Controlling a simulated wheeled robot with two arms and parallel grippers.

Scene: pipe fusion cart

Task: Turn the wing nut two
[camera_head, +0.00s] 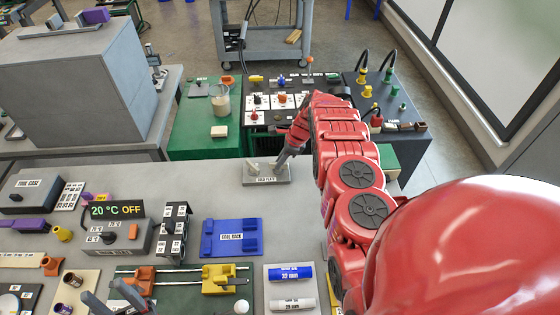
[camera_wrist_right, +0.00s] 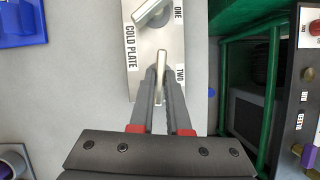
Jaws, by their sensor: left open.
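The grey cold plate (camera_head: 268,181) lies near the far edge of the table, and it also shows in the right wrist view (camera_wrist_right: 143,85). It carries two metal wing nuts. Wing nut two (camera_wrist_right: 161,62), beside the label TWO, has its bar lying roughly along my fingers. Wing nut one (camera_wrist_right: 150,12) has its bar slanted, near the top edge. My right gripper (camera_wrist_right: 161,88) points down at the plate, its fingers closed in on both sides of wing nut two's bar. In the head view its fingers (camera_head: 284,160) reach the plate's right side. My left gripper (camera_head: 113,293) is open and empty at bottom left.
A blue tool rack (camera_head: 232,238), a yellow clamp fixture (camera_head: 222,279) and a temperature display (camera_head: 117,210) stand on the near table. Beyond its far edge are a green table (camera_head: 192,140) and a black control panel (camera_head: 270,112). Bare table surrounds the cold plate's left side.

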